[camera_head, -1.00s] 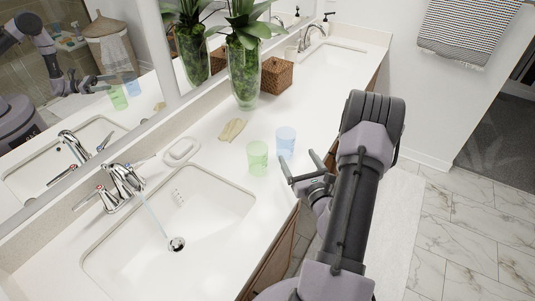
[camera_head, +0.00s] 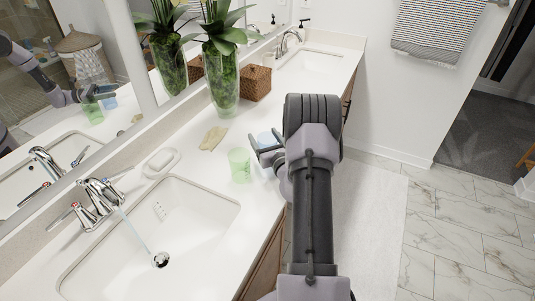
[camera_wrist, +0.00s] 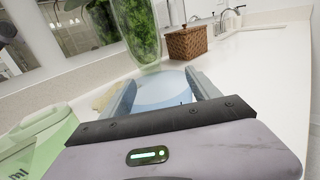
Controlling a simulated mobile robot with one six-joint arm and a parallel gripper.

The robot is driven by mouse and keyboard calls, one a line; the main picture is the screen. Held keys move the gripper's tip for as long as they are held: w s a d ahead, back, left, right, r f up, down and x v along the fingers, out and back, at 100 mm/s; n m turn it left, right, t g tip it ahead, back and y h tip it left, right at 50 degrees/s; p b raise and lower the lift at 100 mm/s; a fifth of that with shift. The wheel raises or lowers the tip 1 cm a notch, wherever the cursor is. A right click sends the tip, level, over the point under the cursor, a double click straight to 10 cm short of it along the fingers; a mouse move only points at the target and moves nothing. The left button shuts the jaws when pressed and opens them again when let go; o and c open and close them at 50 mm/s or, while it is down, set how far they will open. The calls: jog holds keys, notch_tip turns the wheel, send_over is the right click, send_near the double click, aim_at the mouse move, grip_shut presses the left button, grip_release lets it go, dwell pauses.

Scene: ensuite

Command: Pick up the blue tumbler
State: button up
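The blue tumbler (camera_head: 265,139) stands on the white counter, partly hidden by my gripper in the head view. My gripper (camera_head: 268,146) is at its near side, with the fingers spread. In the wrist view, the pale blue tumbler (camera_wrist: 162,94) lies between the two fingers of my gripper (camera_wrist: 160,88), one on each side. The fingers look open around it; I cannot tell whether either touches it. The tumbler's lower part is hidden by the gripper body.
A tan cloth (camera_head: 213,138), soap dish (camera_head: 160,162), plant vase (camera_head: 224,85) and wicker basket (camera_head: 256,83) are on the counter. Water runs into the near sink (camera_head: 190,215).

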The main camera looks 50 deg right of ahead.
jog(key=c, duration=1)
jog(key=shift+r, duration=0.1)
jog(key=shift+c, duration=0.2)
